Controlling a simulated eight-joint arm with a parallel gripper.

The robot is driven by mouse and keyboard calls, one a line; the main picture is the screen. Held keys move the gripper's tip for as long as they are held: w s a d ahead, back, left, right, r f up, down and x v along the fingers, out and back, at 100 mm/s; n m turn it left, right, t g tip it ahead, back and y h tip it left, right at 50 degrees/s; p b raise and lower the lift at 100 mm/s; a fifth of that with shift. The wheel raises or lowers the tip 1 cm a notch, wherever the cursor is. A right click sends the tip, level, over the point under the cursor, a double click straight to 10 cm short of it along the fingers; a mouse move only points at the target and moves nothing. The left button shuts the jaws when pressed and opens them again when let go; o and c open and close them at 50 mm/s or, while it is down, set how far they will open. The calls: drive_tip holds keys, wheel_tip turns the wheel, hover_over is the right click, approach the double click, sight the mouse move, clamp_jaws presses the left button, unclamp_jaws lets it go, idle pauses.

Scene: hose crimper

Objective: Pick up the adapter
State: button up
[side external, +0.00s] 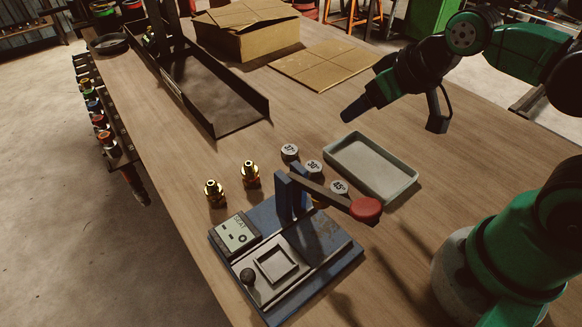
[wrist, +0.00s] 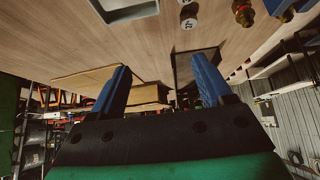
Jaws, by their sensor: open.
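Which one the task means I cannot tell. Brass fittings (wrist: 243,12) also show at the top right edge of the wrist view, partly cut off. My gripper (side external: 350,112) is above the table, to the right of and well away from the adapters. In the wrist view its two blue fingers (wrist: 160,64) are spread apart with nothing between them.
The blue-based crimper (side external: 335,255) with a red-knobbed lever (side external: 366,209) stands in front. Several numbered grey cylinders (side external: 290,152) stand behind it, beside a shallow grey tray (side external: 405,190). A black open bin (side external: 215,128) and cardboard box (side external: 250,40) are farther back.

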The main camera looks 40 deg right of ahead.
drive_tip(key=w+a+n+g+y, duration=0.2)
drive_tip(key=w+a+n, duration=0.4)
drive_tip(key=a, duration=0.3)
drive_tip(key=n+g+y, duration=0.2)
drive_tip(key=n, duration=0.4)
approach(217, 185)
drive_tip(key=x, duration=0.5)
drive_tip(key=shift+w+d, duration=0.2)
drive_tip(key=shift+w, duration=0.05)
drive_tip(key=shift+w+a+f+g, duration=0.1)
drive_tip(key=shift+a+f+g, duration=0.2)
drive_tip(key=shift+a+f, duration=0.2)
drive_tip(key=shift+x, duration=2.5)
drive_tip(key=shift+d, duration=0.15)
clamp_jaws()
